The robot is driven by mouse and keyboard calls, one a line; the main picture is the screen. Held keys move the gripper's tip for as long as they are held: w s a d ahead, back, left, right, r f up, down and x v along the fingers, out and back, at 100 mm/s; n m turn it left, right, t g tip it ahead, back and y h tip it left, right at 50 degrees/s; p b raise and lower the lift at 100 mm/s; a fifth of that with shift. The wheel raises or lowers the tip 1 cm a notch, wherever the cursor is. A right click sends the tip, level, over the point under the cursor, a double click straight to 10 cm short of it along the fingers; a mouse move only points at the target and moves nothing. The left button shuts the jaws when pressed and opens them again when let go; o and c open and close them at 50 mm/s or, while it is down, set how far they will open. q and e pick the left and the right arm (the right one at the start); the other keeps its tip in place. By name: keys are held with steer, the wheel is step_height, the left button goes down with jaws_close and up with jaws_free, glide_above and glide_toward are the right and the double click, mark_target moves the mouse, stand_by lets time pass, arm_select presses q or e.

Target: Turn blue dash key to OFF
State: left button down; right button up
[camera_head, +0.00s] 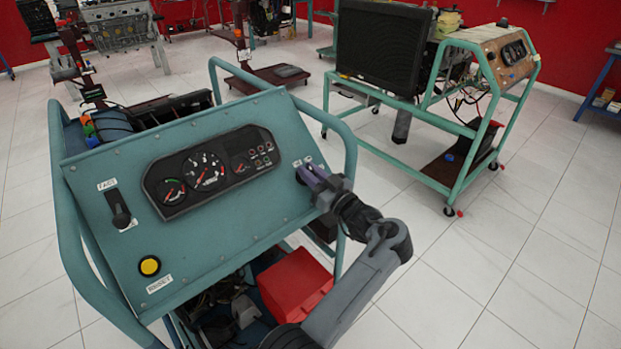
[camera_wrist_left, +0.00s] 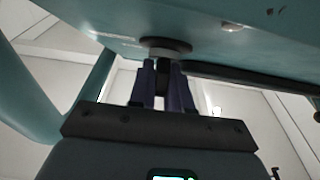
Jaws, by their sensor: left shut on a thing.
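The blue-green dash panel (camera_head: 225,215) slopes on its tube-framed engine trainer. Its key switch sits near the panel's right edge, under small white labels, mostly hidden by my left gripper (camera_head: 316,182). In the left wrist view, the round dark lock collar (camera_wrist_left: 165,46) shows on the panel's face. My left gripper (camera_wrist_left: 164,88) has its two purple-grey fingers close together just at this collar, shut on the key (camera_wrist_left: 163,70). Only a dark sliver of the key shows between the fingers, so its turn position cannot be read. My right gripper is not in view.
The panel also bears a gauge cluster (camera_head: 213,170), a black lever (camera_head: 119,210) and a yellow button (camera_head: 149,266). Green frame tubes pass close beside the gripper. A red box (camera_head: 295,284) lies below the panel. Another trainer (camera_head: 440,165) stands behind at right, with clear tiled floor around it.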

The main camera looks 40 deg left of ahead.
arm_select(q)
steer(key=c, duration=1.2)
jaws_free()
steer(key=shift+o, duration=0.2)
